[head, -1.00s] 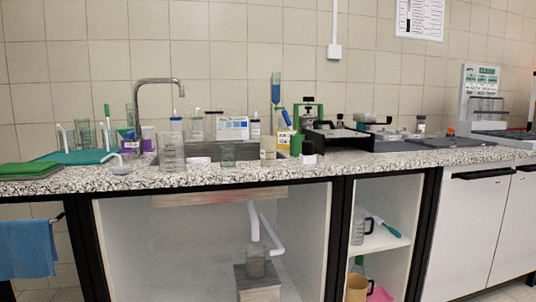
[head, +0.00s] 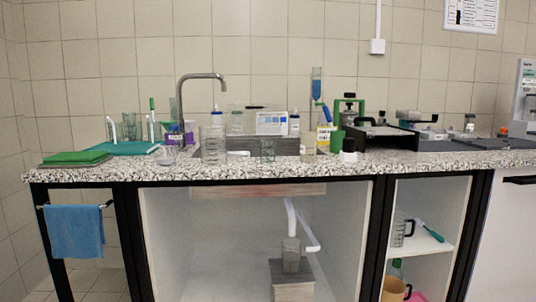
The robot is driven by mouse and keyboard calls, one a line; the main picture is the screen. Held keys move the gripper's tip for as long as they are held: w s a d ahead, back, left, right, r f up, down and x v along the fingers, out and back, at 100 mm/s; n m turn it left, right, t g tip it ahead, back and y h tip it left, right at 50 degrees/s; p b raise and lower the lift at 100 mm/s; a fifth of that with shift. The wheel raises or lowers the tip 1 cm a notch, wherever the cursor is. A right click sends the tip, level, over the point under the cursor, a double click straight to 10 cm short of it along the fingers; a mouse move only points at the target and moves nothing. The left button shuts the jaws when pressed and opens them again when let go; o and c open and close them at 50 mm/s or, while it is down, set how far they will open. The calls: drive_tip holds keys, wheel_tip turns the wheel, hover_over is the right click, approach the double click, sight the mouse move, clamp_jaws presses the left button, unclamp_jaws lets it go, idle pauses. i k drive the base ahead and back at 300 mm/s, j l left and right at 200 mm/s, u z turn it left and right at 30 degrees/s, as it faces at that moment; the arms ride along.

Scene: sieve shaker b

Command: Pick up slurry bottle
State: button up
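Several bottles stand on the speckled counter (head: 390,165), all upright. A pale, beige-filled bottle or jar (head: 309,142) is near the front edge, right of the sink. A blue-capped bottle (head: 217,122) stands behind the sink, with a clear bottle (head: 237,123) beside it. Another bottle with a dark blue label (head: 294,126) stands right of a white box. A small bottle (head: 469,124) is at the far right. Labels are too small to read, so I cannot tell which is the slurry bottle. My gripper is not in view.
A tap (head: 184,105) rises behind the sink. Clear beakers (head: 213,145) crowd the counter's front. A black tray device (head: 380,137) and green-framed apparatus (head: 349,108) stand on the right. A blue towel (head: 75,231) hangs at left. The cabinet under the sink is open.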

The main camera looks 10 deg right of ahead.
sight(308, 139)
drive_tip(key=i+j+z, duration=0.1)
drive_tip(key=j, duration=0.3)
drive_tip(key=i+j+z, duration=0.15)
drive_tip(key=j, duration=0.25)
drive_tip(key=i+j+z, duration=0.1)
drive_tip(key=j, duration=0.35)
drive_tip(key=i+j+z, duration=0.1)
drive_tip(key=j, duration=0.3)
drive_tip(key=i, duration=0.1)
